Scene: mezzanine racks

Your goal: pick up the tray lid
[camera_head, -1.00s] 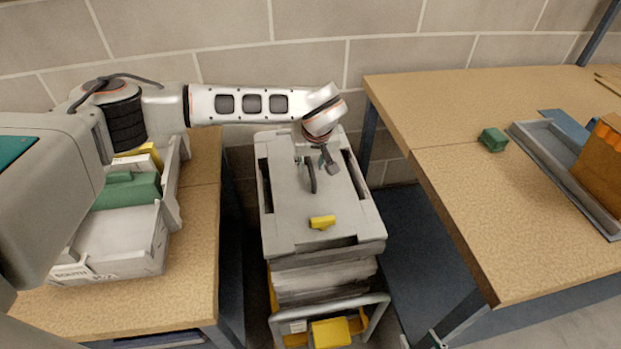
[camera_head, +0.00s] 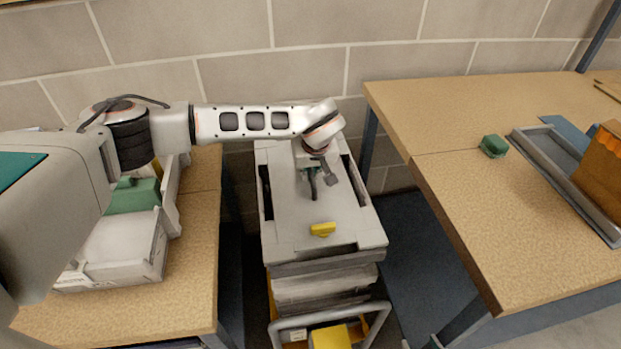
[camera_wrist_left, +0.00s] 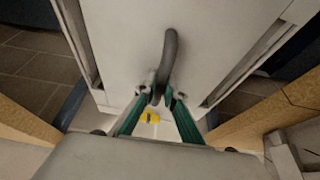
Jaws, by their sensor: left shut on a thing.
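The tray lid (camera_head: 285,215) is a pale grey panel with a dark arched handle (camera_wrist_left: 171,50) and lies on top of the tray stack on a cart between two tables. My left gripper (camera_head: 318,182) reaches over the lid from the back left and is shut on the handle. In the left wrist view the green fingers of my left gripper (camera_wrist_left: 161,97) close around the handle's near end. I cannot tell whether the lid is clear of the stack. Only a small greenish tip, likely of my right gripper (camera_head: 433,342), shows at the bottom edge.
A yellow piece (camera_head: 322,229) sits on the lid. The cart's grey rail (camera_head: 290,325) is in front. The left table (camera_head: 200,270) holds a pale tray with a green item. The right table (camera_head: 490,230) holds a green block (camera_head: 494,146) and a grey tray (camera_head: 560,165).

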